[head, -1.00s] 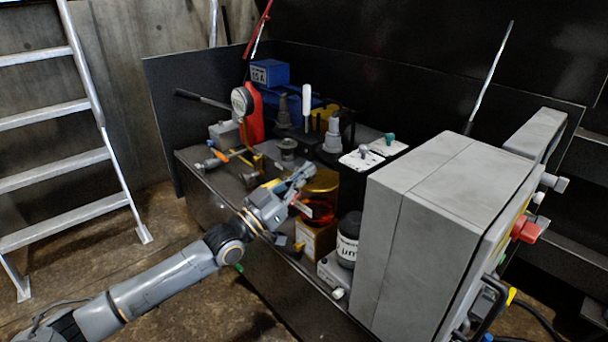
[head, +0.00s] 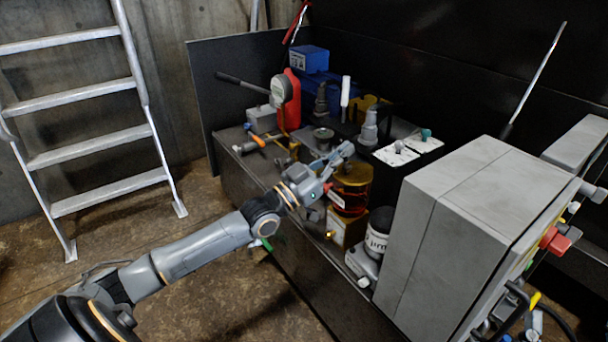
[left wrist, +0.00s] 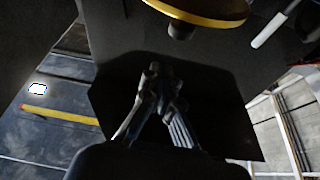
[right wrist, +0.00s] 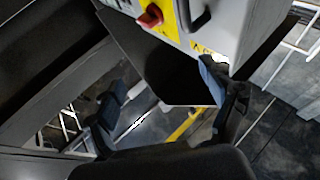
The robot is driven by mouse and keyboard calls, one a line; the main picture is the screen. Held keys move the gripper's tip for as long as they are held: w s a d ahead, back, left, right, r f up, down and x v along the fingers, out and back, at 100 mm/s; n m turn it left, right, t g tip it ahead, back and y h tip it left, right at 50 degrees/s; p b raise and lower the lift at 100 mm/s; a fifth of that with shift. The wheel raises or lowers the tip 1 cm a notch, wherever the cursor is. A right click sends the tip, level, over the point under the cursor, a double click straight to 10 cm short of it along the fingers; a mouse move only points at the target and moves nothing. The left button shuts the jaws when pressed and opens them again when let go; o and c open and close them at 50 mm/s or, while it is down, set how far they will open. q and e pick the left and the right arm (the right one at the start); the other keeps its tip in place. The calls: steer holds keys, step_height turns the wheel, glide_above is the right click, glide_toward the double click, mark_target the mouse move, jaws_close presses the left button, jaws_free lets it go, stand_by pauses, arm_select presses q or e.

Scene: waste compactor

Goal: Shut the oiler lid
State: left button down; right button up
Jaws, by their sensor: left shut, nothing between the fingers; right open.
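The oiler (head: 352,198) is an amber, see-through round vessel on a yellowish block at the front of the black bench. Its golden top is partly covered by my left gripper (head: 343,152), so I cannot tell the lid's angle from the head view. The gripper's closed, empty fingers are just above and left of the oiler top. In the left wrist view a dark disc with a yellow rim (left wrist: 205,14), likely the lid, crosses the top edge, apart from the shut fingertips (left wrist: 154,72). My right gripper (right wrist: 170,98) is open and empty; it is out of the head view.
A grey control box (head: 440,230) stands right of the oiler; its red knob also shows in the right wrist view (right wrist: 151,15). A dark labelled canister (head: 378,235) sits between them. Behind are a red gauge (head: 290,100) and a white-handled tool (head: 345,92). A ladder (head: 100,140) stands left.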

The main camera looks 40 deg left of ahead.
arm_select(q)
steer(key=p+v, duration=0.2)
steer(key=v, duration=0.8)
steer(key=shift+r, duration=0.25)
arm_select(e)
step_height(320, 180, down, 10)
steer(key=d+g+h, duration=0.1)
steer(key=g+h, duration=0.1)
steer(key=g, duration=0.4)
steer(key=shift+w+d, duration=0.2)
